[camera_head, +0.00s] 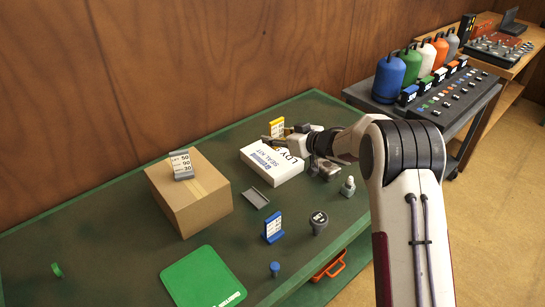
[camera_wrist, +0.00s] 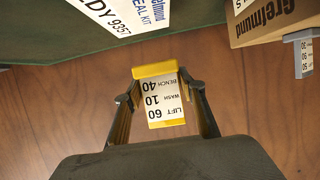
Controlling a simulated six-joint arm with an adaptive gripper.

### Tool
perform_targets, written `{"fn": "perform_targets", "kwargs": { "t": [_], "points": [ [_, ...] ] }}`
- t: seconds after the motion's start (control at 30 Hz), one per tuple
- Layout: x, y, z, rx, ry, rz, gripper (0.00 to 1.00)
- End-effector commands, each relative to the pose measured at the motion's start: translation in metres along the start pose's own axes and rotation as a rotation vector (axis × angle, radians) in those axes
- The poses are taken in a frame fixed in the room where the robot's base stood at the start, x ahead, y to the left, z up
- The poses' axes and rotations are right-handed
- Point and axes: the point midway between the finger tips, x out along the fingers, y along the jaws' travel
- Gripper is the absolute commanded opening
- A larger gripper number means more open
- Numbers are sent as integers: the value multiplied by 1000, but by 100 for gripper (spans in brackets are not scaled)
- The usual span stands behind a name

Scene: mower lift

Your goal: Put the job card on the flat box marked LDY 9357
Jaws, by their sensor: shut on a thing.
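A yellow job card (camera_wrist: 155,71) reading LIFT 60, WASH 10, BENCH 40 sits between the two fingers of my gripper (camera_wrist: 160,93). My gripper is shut on it. In the head view the yellow card (camera_head: 276,126) shows at my gripper's tip (camera_head: 275,138), near the back edge of the flat box. The flat white box (camera_head: 274,166) marked LDY and SEAL KIT lies on the green bench; my wrist hides part of its marking. In the wrist view the flat box (camera_wrist: 122,14) shows LDY 9357 at the top, apart from the card.
A cardboard box (camera_head: 190,199) with a grey card stand (camera_head: 181,166) on top stands left of the flat box. A grey bracket (camera_head: 255,198), blue card stand (camera_head: 273,228), dark round weight (camera_head: 319,221) and small bottle (camera_head: 347,187) stand in front. The wooden wall rises behind.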

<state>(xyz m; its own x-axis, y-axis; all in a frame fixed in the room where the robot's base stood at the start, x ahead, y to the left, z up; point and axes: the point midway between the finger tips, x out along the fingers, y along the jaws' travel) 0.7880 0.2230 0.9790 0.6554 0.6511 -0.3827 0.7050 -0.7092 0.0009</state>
Motion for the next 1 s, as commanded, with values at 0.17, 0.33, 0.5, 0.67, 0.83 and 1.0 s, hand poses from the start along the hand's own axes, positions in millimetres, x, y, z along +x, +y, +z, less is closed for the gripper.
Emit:
{"fn": "perform_targets", "kwargs": {
  "t": [0.17, 0.33, 0.5, 0.67, 0.83, 1.0],
  "points": [
    [6, 0, 15, 3, -3, -2, 18],
    [15, 0, 36, 3, -2, -2, 18],
    [22, 0, 52, 1, -1, -1, 18],
    [24, 0, 57, 0, 0, -1, 18],
    [24, 0, 57, 0, 0, -1, 18],
    [25, 0, 60, 1, -1, -1, 18]
  ]
}}
